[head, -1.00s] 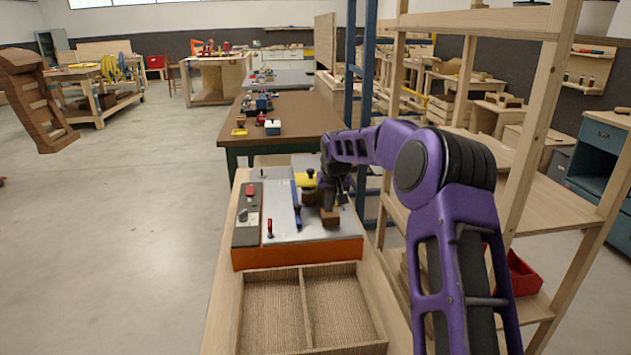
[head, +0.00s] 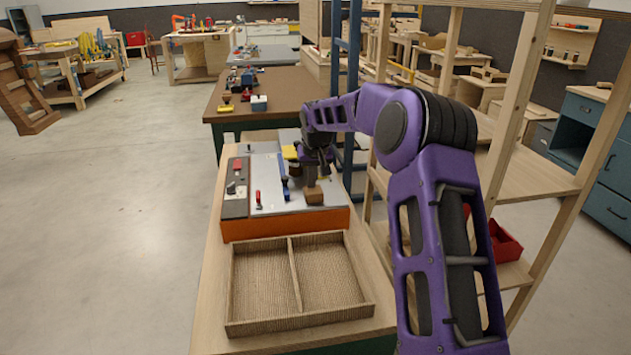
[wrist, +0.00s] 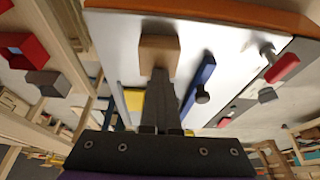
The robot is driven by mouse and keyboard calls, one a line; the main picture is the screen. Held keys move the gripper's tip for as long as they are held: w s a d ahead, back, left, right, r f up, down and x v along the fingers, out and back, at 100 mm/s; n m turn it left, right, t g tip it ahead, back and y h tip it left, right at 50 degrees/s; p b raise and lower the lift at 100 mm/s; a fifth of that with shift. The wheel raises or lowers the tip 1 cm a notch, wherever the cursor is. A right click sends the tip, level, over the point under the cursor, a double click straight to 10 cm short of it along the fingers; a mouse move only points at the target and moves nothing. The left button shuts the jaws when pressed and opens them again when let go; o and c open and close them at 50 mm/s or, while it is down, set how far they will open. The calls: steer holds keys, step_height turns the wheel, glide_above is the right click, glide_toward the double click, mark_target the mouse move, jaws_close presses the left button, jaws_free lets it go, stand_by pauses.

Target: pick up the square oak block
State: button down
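The square oak block (head: 314,196) is a small brown block at the front right of the grey-topped board with an orange front edge (head: 285,223). My gripper (head: 312,177) points down with its tips at the block's upper side. In the wrist view, the fingers (wrist: 162,78) are close together, and the oak block (wrist: 159,48) sits right at their tips. The gripper looks shut on the block; the exact contact is hidden. I cannot tell whether the block touches the board.
A blue-handled piece (wrist: 202,78) lies close beside the fingers, and red-handled pieces (wrist: 283,68) stand farther off. A divided wooden tray (head: 262,324) with empty compartments lies in front of the board. A wooden shelf frame (head: 525,110) stands to the right.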

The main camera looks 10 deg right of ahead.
step_height(320, 180, up, 8)
steer(key=p, duration=0.1)
steer(key=shift+d, duration=0.25)
steer(key=c, duration=1.6)
jaws_free()
steer(key=shift+w, duration=0.1)
steer(key=shift+c, duration=1.6)
jaws_free()
steer(key=shift+r, duration=0.1)
